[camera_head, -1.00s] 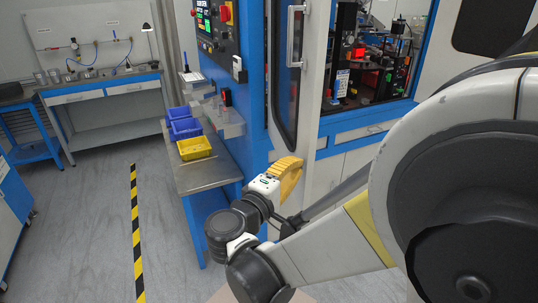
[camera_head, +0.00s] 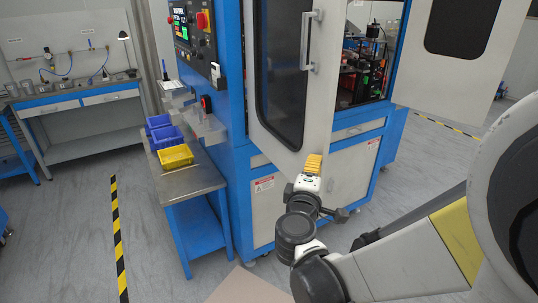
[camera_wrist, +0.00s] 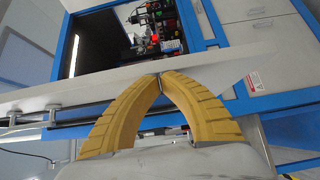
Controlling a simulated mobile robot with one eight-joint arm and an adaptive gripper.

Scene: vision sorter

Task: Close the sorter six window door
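A light grey door (camera_head: 320,110) with a tall dark window (camera_head: 281,75) and a vertical handle (camera_head: 308,40) stands ajar on the blue sorter cabinet. My gripper (camera_head: 313,160), with yellow fingers, is at the door's lower edge, near its right corner. In the wrist view the finger tips (camera_wrist: 160,76) meet with no clear gap and lie against or very close to the pale door (camera_wrist: 60,92). I cannot tell whether they touch it. Nothing is visibly held. A second door (camera_head: 455,65) with a dark window stands open at the right.
The cabinet interior (camera_head: 362,75) with machinery shows between the doors. A control panel (camera_head: 192,30) is on the cabinet's left. A side table (camera_head: 195,182) holds a yellow bin (camera_head: 175,157) and blue bins (camera_head: 165,136). Striped floor tape (camera_head: 119,240) runs at left; the floor beside it is clear.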

